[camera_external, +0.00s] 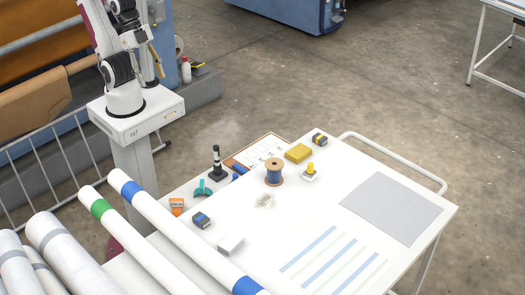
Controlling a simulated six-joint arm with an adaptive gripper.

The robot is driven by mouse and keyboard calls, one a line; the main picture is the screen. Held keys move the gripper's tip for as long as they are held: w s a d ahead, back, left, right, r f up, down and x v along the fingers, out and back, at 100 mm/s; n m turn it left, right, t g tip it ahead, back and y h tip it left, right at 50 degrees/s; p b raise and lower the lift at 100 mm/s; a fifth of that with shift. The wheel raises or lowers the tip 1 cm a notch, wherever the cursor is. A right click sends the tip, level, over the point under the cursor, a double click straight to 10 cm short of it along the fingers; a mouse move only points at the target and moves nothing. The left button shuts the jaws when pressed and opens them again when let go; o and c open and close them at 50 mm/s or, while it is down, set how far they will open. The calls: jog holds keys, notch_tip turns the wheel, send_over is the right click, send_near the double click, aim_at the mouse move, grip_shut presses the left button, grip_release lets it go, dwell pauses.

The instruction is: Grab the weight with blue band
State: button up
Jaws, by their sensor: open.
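The weight with blue band (201,220) is a small dark block with blue on it. It lies on the left part of the white table, near the white rolls. A similar dark block with a yellow band (319,139) lies at the table's far edge. My gripper (158,72) is small in the picture, folded back beside my arm at the upper left. It is open, empty and well away from the table; its fingertips are hard to make out.
Near the weight are an orange box (177,206), a teal object (203,188), a black upright tool (216,162) and a white block (230,244). A spool (274,172) and yellow block (298,153) stand farther back. A long white roll (180,232) borders the left; the right has free room.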

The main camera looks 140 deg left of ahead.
jog(key=w+d+f+t+h, duration=0.1)
jog(key=w+d+f, duration=0.1)
jog(key=w, duration=0.7)
jog(key=w+d+f+t, duration=0.2)
jog(key=w+d, duration=0.1)
jog(key=w, duration=0.6)
jog(key=n+t+y, duration=0.1)
jog(key=n+t, duration=0.1)
jog(key=t, duration=0.2)
send_over(199, 216)
jog(key=s, duration=0.1)
notch_tip(199, 216, down, 19)
jog(key=shift+t, duration=0.7)
jog(key=f, duration=0.3)
jog(key=s+f, duration=0.1)
jog(key=shift+a+f, duration=0.3)
jog(key=shift+f, duration=0.05)
jog(key=shift+m+t, duration=0.7)
jog(key=shift+t, duration=0.1)
jog(key=s+f, duration=0.2)
jog(key=f, duration=0.1)
jog(key=s+f, duration=0.1)
jog(key=shift+d+f, duration=0.2)
jog(key=shift+f, duration=0.05)
jog(key=shift+s+d+f+m+t, duration=0.15)
jog(key=shift+s+f, duration=0.15)
jog(key=shift+s, duration=0.15)
jog(key=shift+s+a+f+m+t, duration=0.15)
jog(key=shift+s+f, duration=0.1)
jog(key=shift+s, duration=0.2)
